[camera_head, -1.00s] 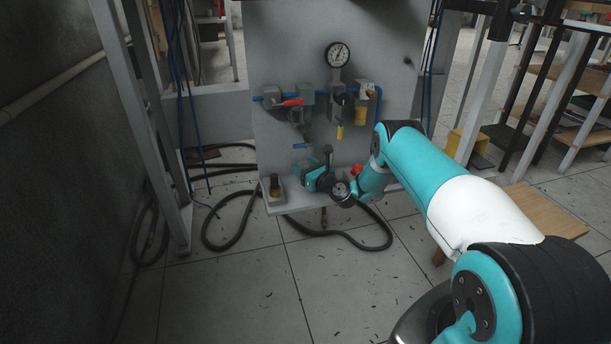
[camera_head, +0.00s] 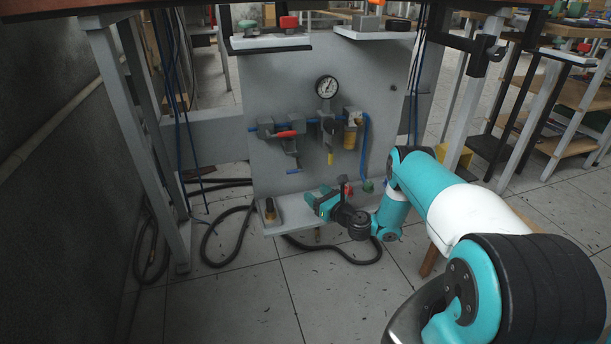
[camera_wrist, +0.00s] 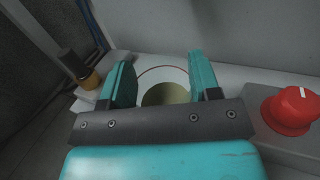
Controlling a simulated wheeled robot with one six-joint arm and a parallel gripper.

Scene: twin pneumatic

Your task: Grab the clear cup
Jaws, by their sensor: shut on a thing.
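In the wrist view, the clear cup (camera_wrist: 166,95) is a pale see-through round shape with a thin reddish rim line and an olive disc inside. It sits between the two teal fingers of my gripper (camera_wrist: 160,82), which is shut on it. My palm hides the cup's near part. In the head view, my gripper (camera_head: 324,203) is low over the bottom shelf (camera_head: 290,222) of the grey panel. The cup cannot be made out there.
A black knob on a brass base (camera_head: 269,211) stands left of my gripper on the shelf. A red knob (camera_wrist: 292,108) is close on the right. Above are a gauge (camera_head: 327,87), a red-handled valve (camera_head: 287,134) and blue tubing. Black hoses (camera_head: 228,235) lie on the floor.

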